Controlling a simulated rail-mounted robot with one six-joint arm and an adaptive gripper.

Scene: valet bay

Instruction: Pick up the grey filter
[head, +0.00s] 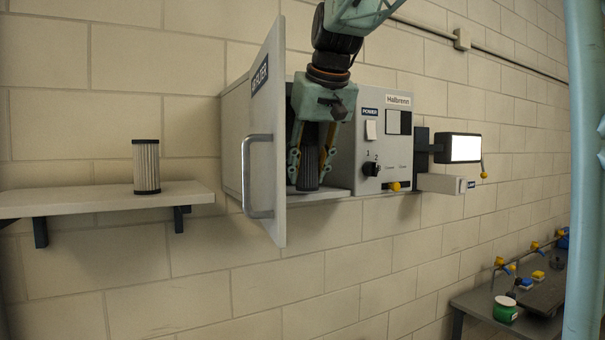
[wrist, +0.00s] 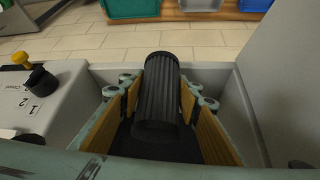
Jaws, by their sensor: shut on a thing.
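The grey filter (head: 308,168) is a dark grey ribbed cylinder standing in the open compartment of the wall cabinet (head: 234,150). My gripper (head: 312,170) reaches down into the compartment, with one finger on each side of the filter, and is shut on it. In the wrist view the filter (wrist: 158,95) lies between the yellow-padded fingers of my gripper (wrist: 158,110). I cannot tell whether its base touches the compartment floor. A second, lighter ribbed filter with dark ends (head: 146,167) stands upright on the wall shelf (head: 90,199) at left.
The cabinet door (head: 265,130) stands open at the left of my gripper, with a bar handle (head: 247,178). A control panel (head: 388,150) with a knob and yellow part is at right. A lit screen (head: 459,148) sticks out further right. A low bench (head: 480,305) stands at lower right.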

